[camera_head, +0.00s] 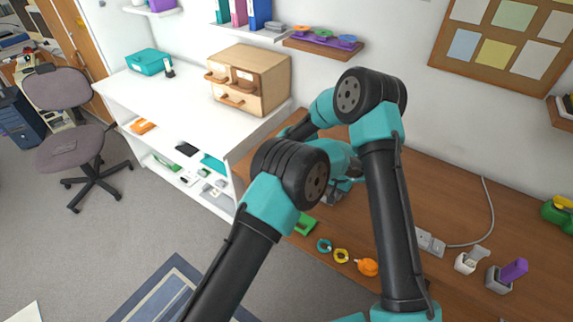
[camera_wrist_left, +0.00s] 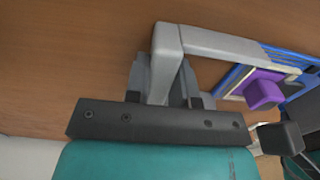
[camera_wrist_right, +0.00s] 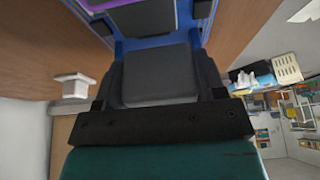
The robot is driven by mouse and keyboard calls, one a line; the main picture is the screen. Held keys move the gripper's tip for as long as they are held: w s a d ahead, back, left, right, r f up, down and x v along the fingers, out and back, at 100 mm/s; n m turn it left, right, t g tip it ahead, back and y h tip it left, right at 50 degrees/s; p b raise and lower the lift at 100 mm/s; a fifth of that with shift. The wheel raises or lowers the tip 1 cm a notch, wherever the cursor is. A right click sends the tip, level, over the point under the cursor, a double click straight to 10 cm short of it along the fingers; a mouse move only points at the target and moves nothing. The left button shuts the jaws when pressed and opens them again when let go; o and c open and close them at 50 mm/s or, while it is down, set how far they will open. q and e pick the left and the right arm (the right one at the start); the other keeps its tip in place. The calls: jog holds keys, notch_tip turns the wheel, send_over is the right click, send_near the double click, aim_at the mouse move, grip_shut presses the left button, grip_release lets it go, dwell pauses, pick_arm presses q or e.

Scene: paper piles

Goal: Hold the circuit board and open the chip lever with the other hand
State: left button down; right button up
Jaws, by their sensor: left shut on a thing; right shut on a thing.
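The circuit board is blue. In the left wrist view the board (camera_wrist_left: 292,60) shows at the right, with a purple chip block (camera_wrist_left: 263,90) on it. A grey bent lever (camera_wrist_left: 215,45) runs from the board towards my left gripper (camera_wrist_left: 165,88), which is shut on its end. In the right wrist view my right gripper (camera_wrist_right: 155,45) is shut on the board (camera_wrist_right: 150,44), beside a grey block (camera_wrist_right: 158,75) on it. A dark chip part (camera_wrist_right: 145,17) and a purple edge (camera_wrist_right: 95,4) show beyond. In the head view my arms hide most of the board and both fingertips.
The brown desk carries a green piece (camera_head: 306,225), a teal ring (camera_head: 324,246), a yellow ring (camera_head: 341,255) and an orange item (camera_head: 367,267). A power strip (camera_head: 430,243) and a grey holder (camera_head: 499,281) stand to the right. A white counter (camera_head: 185,95) is at left.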

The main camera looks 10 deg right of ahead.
jog(key=shift+c, duration=0.3)
jog(key=shift+w+a+g+h, duration=0.1)
jog(key=shift+w+g+h, duration=0.05)
jog(key=shift+g+h, duration=0.4)
jog(key=o, duration=0.9)
jog(key=shift+r, duration=0.1)
jog(key=v, duration=1.1)
jog(key=shift+r, duration=0.4)
